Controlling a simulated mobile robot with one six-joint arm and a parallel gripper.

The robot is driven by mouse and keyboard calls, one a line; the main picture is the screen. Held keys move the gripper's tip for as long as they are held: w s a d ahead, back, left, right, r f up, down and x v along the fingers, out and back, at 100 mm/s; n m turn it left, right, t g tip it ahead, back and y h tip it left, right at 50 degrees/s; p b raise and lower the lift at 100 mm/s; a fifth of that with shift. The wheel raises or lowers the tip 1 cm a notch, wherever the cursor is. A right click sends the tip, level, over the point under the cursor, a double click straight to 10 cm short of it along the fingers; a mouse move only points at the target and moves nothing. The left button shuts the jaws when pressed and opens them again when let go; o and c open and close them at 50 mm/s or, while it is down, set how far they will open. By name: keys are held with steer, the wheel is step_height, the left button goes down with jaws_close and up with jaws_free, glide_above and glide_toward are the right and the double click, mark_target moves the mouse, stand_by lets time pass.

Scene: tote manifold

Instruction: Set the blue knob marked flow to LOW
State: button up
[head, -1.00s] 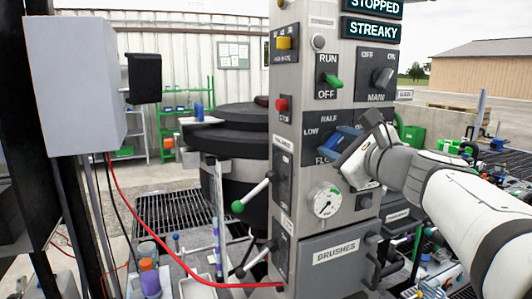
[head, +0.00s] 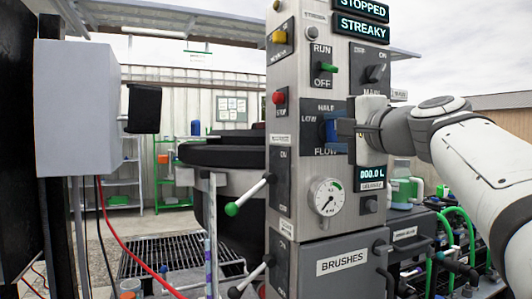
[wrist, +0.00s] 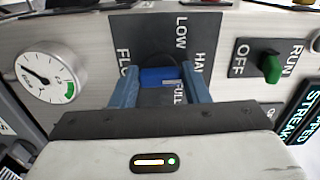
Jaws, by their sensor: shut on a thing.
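The blue knob (head: 332,128) sits on a dark plate (head: 309,136) on the front of the grey control column. The plate reads LOW at the left, HALF at the top and FLOW below. My gripper (head: 345,128) reaches in from the right and is shut on the knob. In the wrist view the knob (wrist: 162,77) lies between the two blue-grey fingers of my gripper (wrist: 161,88). The words LOW, HALF and FULL show around it there. The fingers and wrist partly cover the knob, so I cannot tell where it points.
Close by are a green RUN/OFF switch (head: 328,68), a grey MAIN knob (head: 375,73), a red stop button (head: 278,97) and a round gauge (head: 327,197). A display (head: 370,173) reads 000.0 L. A green-tipped lever (head: 247,195) sticks out left. The top signs read STOPPED and STREAKY.

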steer(key=n+b, duration=0.3)
steer(key=f+n+b, duration=0.1)
steer(key=n+b, duration=0.5)
steer(key=n, duration=0.2)
steer(key=shift+d+r+b, duration=0.15)
steer(key=shift+b, duration=0.25)
steer(key=shift+n, duration=0.3)
steer(key=o, duration=1)
steer(key=shift+r, duration=0.1)
steer(key=v, duration=0.7)
steer(key=shift+s+d, duration=0.1)
steer(key=shift+s, duration=0.2)
